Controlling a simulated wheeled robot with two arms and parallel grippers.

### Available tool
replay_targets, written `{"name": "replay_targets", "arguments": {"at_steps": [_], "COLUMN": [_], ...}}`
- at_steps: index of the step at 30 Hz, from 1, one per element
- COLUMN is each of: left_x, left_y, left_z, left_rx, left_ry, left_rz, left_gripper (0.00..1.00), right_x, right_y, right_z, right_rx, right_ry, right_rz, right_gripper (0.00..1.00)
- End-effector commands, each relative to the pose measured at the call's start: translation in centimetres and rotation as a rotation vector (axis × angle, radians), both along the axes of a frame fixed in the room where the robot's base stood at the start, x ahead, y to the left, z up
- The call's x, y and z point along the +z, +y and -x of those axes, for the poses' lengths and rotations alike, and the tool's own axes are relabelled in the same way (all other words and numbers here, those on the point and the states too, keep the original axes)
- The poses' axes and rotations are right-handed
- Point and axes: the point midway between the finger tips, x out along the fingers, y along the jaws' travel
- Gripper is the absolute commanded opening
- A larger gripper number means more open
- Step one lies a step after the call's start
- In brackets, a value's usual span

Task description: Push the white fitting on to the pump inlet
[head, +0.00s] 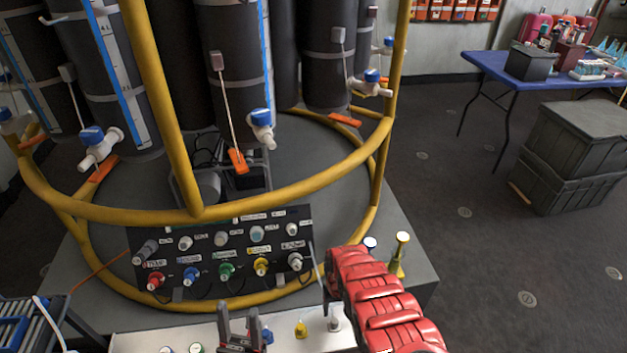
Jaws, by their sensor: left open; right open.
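A black panel (210,285) carries two rows of round fittings, with labels too small to read surely. Its lower row has red, blue, green, yellow and white ones; the white one (295,262) is at the right end. I cannot tell which port is the pump inlet. A whitish fitting (334,323) stands on the white ledge below. My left gripper (241,318) is open and empty over the ledge, left of the yellow fitting. My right gripper (321,272) is open at the panel's right edge, largely hidden by my red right arm; whether it touches anything is unclear.
A yellow fitting (300,329) and a blue one (267,337) stand on the ledge (130,342).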

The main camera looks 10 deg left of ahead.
Motion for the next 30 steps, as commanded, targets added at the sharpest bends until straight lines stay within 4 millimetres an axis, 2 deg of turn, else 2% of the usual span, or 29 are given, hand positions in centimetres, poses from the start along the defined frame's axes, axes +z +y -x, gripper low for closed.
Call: {"name": "replay_targets", "arguments": {"at_steps": [8,15,21,30], "left_x": [-2.4,-5.9,-7.9,-8.3], "left_y": [0.0,0.0,0.0,0.0], "left_z": [0.0,0.0,0.0,0.0], "left_rx": [0.0,0.0,0.0,0.0], "left_ry": [0.0,0.0,0.0,0.0], "left_rz": [0.0,0.0,0.0,0.0], "left_gripper": [0.5,0.5,0.5,0.5], "right_x": [-2.5,-6.1,-8.4,-8.9], "right_y": [0.0,0.0,0.0,0.0], "right_z": [0.0,0.0,-0.1,0.0], "right_rx": [0.001,0.001,0.0,0.0], "right_ry": [-0.001,-0.002,-0.003,-0.001], "right_rz": [0.0,0.0,-0.001,0.0], "right_gripper": [0.64,0.64,0.64,0.64]}}
